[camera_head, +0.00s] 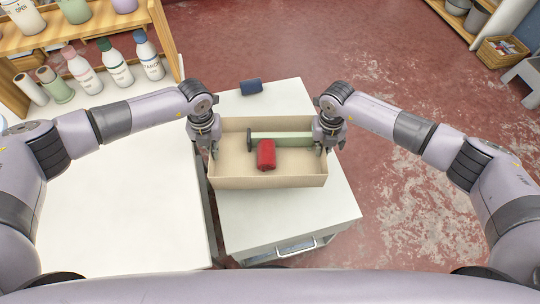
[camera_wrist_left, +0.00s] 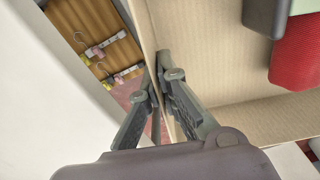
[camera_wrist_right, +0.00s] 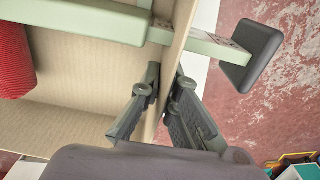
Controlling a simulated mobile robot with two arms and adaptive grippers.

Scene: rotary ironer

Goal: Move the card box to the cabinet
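The card box (camera_head: 232,182) is an open tan cardboard tray over a white drawer cabinet (camera_head: 290,222). I cannot tell whether it rests on it or hangs just above. A red roll (camera_head: 266,154) lies inside, beside a pale green bar (camera_head: 283,138) with dark ends. In the right wrist view the green bar (camera_wrist_right: 210,45) crosses over the box's right wall. My left gripper (camera_head: 204,148) is closed around the box's left wall, one finger on each side, as the left wrist view (camera_wrist_left: 160,75) shows. My right gripper (camera_head: 329,146) likewise pinches the right wall (camera_wrist_right: 165,75).
A small dark blue object (camera_head: 251,87) lies on the cabinet top behind the box. A white table (camera_head: 120,215) stands close on the left. Wooden shelves (camera_head: 75,35) with several bottles are at the back left. Open red floor (camera_head: 420,200) lies to the right.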

